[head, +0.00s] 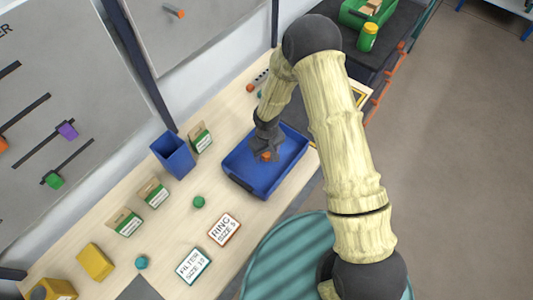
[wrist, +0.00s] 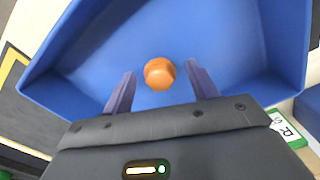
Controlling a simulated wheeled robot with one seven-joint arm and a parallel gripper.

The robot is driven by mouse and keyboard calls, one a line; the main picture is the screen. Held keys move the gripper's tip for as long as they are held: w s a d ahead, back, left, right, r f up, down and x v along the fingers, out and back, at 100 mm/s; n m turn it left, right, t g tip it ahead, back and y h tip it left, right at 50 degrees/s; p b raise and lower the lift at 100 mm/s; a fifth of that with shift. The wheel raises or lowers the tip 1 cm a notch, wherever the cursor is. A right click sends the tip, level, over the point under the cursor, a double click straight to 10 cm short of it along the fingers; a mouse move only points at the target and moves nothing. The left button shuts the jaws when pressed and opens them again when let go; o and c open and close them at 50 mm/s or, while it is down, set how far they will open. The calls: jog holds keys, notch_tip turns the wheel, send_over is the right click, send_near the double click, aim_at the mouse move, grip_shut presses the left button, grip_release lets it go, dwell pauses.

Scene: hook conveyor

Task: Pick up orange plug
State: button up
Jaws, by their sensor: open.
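The orange plug (wrist: 159,73) lies on the floor of the blue tray (wrist: 225,45). In the wrist view it shows between and just beyond the tips of my gripper (wrist: 160,88), whose two fingers stand apart with a gap on both sides of the plug. In the head view my gripper (head: 265,150) reaches down into the blue tray (head: 240,183), and the orange plug (head: 266,157) shows at its fingertips. I cannot tell the exact height of the fingers above the tray floor.
A blue bin (head: 173,156) stands left of the tray. A green plug (head: 198,202), a teal plug (head: 141,262), a RING card (head: 225,229) and a FILTER card (head: 193,266) lie on the wooden table. The tray walls surround my gripper. A yellow-green jar (head: 368,37) stands at the back.

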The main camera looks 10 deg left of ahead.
aim_at(267, 154)
jog(key=shift+f, duration=0.35)
jog(key=c, duration=1.1)
jog(key=shift+r, duration=0.1)
notch_tip(267, 154, up, 10)
jog(key=shift+f+b, duration=0.1)
jog(key=shift+b, duration=1.1)
